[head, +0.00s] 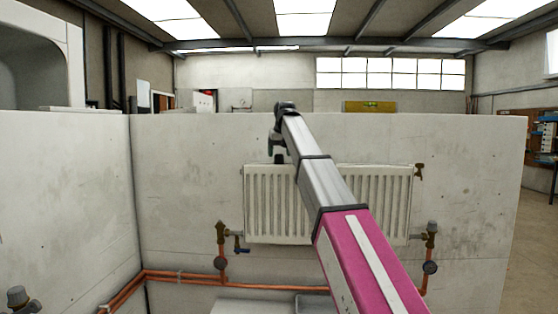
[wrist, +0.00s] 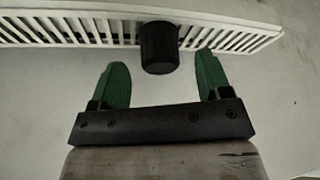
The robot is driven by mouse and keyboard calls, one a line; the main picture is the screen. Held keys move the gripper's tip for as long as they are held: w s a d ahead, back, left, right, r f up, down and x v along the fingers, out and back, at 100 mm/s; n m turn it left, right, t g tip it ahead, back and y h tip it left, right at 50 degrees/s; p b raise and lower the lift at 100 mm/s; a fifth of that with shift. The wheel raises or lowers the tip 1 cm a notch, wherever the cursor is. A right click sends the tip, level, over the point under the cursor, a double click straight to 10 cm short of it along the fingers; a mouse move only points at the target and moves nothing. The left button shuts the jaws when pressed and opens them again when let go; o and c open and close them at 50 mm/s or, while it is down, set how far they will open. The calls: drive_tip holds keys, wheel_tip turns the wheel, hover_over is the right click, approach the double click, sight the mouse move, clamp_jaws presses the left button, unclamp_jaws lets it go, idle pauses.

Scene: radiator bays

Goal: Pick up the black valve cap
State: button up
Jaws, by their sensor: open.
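The black valve cap (wrist: 159,47) is a dark, short cylinder in the wrist view. It overlaps the slatted top grille of the white radiator (wrist: 85,28) and appears to stand on it. My gripper (wrist: 162,60) is open, with its two green fingers apart and nothing between their bases. The cap lies just beyond and between the fingertips, with a visible gap on each side. In the head view my gripper (head: 278,142) is just above the radiator's top edge. A small dark shape (head: 280,158) below it may be the cap, partly hidden by my gripper.
The radiator (head: 275,205) hangs on a pale wall panel (head: 185,190). Valves stand at its left (head: 221,235) and right (head: 431,236), with copper pipes (head: 185,276) below. Another grey-capped valve (head: 17,297) is at lower left.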

drive_tip(key=x, duration=0.2)
drive_tip(key=shift+w+f, duration=0.1)
drive_tip(key=shift+f, duration=0.25)
drive_tip(key=c, duration=1)
drive_tip(key=shift+r, duration=0.1)
